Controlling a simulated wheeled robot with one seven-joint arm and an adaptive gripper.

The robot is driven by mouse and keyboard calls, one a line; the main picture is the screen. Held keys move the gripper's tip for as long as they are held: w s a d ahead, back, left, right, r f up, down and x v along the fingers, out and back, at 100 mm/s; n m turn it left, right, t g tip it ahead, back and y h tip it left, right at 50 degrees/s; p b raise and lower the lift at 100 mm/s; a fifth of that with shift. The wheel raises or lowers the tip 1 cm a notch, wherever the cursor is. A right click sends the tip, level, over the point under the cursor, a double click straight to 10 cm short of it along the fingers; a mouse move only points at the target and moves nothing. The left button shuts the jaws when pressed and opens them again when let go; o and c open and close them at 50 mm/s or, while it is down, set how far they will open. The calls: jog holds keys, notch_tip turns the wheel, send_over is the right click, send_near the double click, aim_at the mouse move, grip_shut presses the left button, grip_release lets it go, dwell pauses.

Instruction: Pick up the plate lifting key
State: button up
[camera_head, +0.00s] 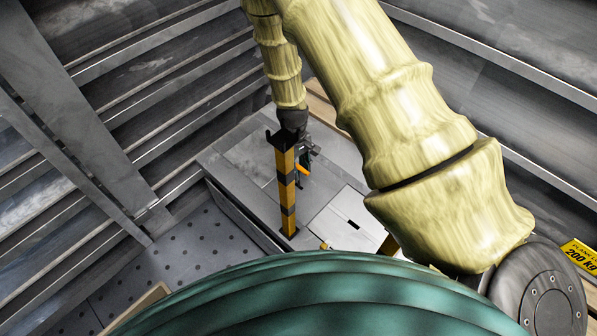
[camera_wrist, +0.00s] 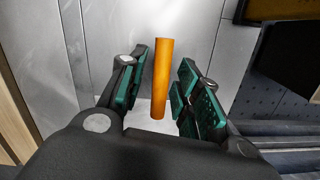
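An orange bar (camera_wrist: 161,80), which looks like the handle of the plate lifting key, shows between the green finger pads of my gripper (camera_wrist: 160,95) in the wrist view. My gripper is open around the bar. A narrow gap shows on the left; on the right the pad is very close, and I cannot tell whether it touches.
A yellow and black striped post (camera_head: 286,190) stands on the grey plated floor (camera_head: 325,185) close left of my gripper. A plate with a dark slot (camera_head: 345,240) lies to the right. Ribbed metal walls (camera_head: 170,75) rise on both sides. A yellow 200 kg sign (camera_head: 578,254) is at right.

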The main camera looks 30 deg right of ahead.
jog(key=shift+s+f, duration=0.1)
jog(key=shift+f, duration=1.1)
grip_shut()
